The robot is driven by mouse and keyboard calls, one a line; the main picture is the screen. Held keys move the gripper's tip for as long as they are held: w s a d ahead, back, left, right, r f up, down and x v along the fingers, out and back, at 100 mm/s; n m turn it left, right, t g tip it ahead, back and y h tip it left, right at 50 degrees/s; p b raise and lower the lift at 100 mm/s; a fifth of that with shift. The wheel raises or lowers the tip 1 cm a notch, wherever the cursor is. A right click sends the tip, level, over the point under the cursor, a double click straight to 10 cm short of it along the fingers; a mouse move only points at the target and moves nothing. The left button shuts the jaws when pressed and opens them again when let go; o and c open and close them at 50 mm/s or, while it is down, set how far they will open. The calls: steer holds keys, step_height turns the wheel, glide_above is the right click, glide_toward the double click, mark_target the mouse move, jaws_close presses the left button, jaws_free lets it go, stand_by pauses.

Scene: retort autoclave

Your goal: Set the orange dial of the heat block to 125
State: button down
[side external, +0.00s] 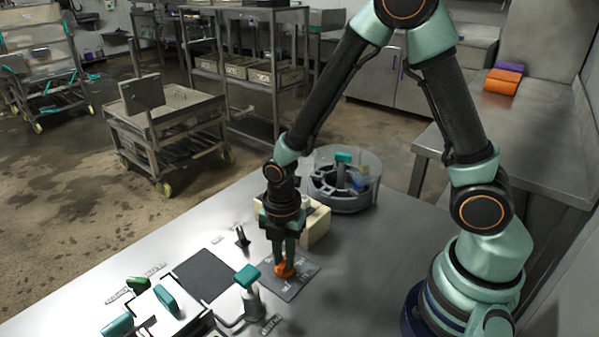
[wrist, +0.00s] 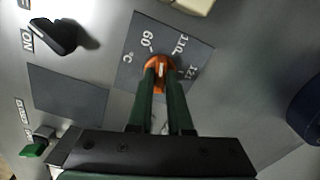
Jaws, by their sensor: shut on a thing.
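The orange dial (wrist: 160,62) sits on a dark grey plate (wrist: 135,70) with white markings.
A black switch (side external: 242,237) stands left of the dial plate, by an ON label in the wrist view. A teal-handled lever (side external: 247,278) stands close in front-left. A cream block (side external: 316,226) and a round clear-walled carousel (side external: 345,190) are behind. A dark square pad (side external: 205,273) lies left.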

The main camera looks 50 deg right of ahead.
steer(key=m, duration=0.4)
steer(key=shift+m, duration=0.3)
steer(key=m, duration=0.3)
steer(key=shift+m, duration=0.3)
steer(key=m, duration=0.4)
steer(key=shift+m, duration=0.3)
steer(key=m, duration=0.3)
steer(key=shift+m, duration=0.3)
steer(key=m, duration=1.3)
steer(key=shift+m, duration=0.4)
steer(key=c, duration=0.8)
jaws_free()
steer(key=shift+c, duration=0.2)
